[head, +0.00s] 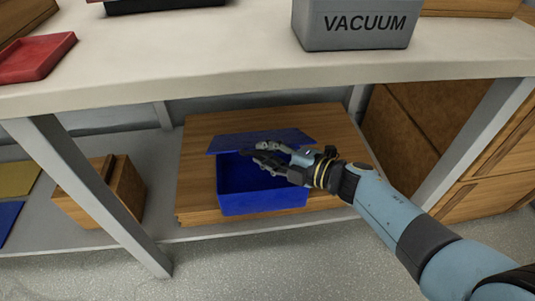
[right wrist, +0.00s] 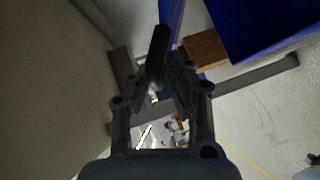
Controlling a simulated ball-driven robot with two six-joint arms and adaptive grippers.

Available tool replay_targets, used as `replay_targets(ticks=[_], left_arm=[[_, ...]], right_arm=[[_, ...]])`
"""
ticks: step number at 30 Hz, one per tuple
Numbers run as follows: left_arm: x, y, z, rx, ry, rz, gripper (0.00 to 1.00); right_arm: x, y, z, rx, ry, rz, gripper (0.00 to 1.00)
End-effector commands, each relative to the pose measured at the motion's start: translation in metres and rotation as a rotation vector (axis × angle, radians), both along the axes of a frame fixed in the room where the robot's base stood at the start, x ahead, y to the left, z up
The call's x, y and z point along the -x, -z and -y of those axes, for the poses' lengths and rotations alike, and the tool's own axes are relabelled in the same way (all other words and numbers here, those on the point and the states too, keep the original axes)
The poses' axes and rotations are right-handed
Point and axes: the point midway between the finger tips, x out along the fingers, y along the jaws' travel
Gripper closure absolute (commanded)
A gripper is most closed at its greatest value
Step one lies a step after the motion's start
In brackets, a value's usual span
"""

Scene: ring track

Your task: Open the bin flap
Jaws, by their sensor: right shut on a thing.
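A blue bin (head: 262,202) sits on a wooden board on the lower shelf, and its dark inside shows. Its blue flap (head: 228,143) stands away from the opening above the bin's back; its exact angle is hard to tell. My right gripper (head: 262,156) is over the opening, in front of the flap. In the right wrist view its fingers (right wrist: 160,80) are shut on a dark bar (right wrist: 157,52), apparently the flap's handle, beside a blue edge. The bin shows at upper right there (right wrist: 260,28). My left gripper is not in view.
The pale worktop (head: 200,55) overhangs the shelf, with a grey VACUUM box (head: 357,25) and a red tray (head: 35,58) on it. Grey table legs (head: 90,195) stand either side. A wooden block (head: 125,190) is left of the board (head: 195,180).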

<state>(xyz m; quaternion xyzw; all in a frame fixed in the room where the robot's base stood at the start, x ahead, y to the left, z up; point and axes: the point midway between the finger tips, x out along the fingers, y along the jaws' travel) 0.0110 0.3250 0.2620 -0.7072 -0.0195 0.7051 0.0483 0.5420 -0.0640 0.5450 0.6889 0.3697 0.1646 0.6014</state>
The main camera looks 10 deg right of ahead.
Motion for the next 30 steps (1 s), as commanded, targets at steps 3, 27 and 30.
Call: replay_targets(ticks=[3,27,30], left_arm=[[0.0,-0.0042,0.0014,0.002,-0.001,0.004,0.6],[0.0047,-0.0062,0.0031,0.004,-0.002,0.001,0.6],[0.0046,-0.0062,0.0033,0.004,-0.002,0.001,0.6]], right_arm=[[-0.0067,-0.0103,0.0,0.003,-0.001,0.013,1.0],[-0.0105,-0.014,0.0,0.003,-0.001,0.012,0.75],[-0.0096,-0.013,-0.0001,0.002,-0.001,0.009,0.66]])
